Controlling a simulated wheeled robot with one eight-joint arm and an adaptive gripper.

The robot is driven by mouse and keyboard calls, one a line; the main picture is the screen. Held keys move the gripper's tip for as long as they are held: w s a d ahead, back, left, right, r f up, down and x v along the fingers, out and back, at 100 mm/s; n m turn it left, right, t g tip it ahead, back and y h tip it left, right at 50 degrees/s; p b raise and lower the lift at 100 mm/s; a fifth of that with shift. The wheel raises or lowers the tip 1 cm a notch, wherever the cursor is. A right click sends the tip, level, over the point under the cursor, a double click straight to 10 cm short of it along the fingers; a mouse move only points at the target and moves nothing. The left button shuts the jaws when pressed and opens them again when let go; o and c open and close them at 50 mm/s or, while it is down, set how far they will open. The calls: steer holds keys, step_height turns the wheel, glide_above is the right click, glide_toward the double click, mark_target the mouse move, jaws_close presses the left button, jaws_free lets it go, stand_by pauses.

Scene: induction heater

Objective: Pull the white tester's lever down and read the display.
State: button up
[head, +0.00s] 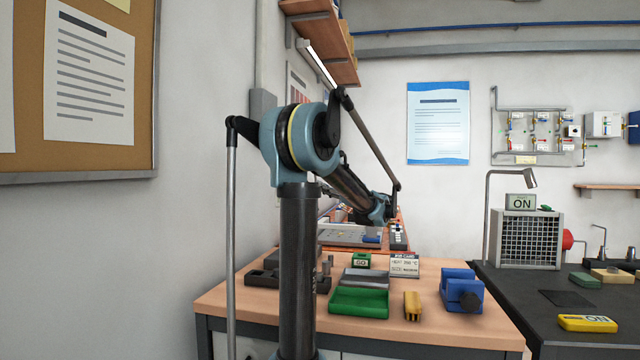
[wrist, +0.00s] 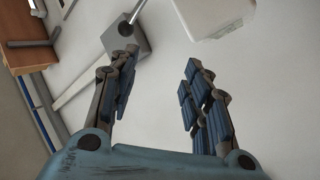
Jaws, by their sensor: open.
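In the wrist view my gripper (wrist: 160,95) is open, its two dark blue-padded fingers apart with nothing between them. A white, box-like thing (wrist: 215,15) sits beyond the right finger at the top edge, partly cut off. It may be the white tester; I see no display on it. A grey box (wrist: 125,35) with a thin metal rod (wrist: 135,12) lies beyond the left finger. I cannot tell whether the rod is the lever. In the head view my arm reaches over the wooden bench, and my fingers cannot be made out. No white tester is clearly identifiable there.
The wooden bench (head: 230,300) holds a green tray (head: 360,302), a blue block-like fixture (head: 461,290) and a small sign (head: 404,266). A black table (head: 540,335) stands at right with a fan-like grille (head: 528,240). A wooden shelf (head: 322,30) hangs above.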

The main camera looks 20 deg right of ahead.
steer(key=shift+s+d+f, duration=0.2)
steer(key=shift+s+d, duration=0.05)
steer(key=shift+s, duration=0.25)
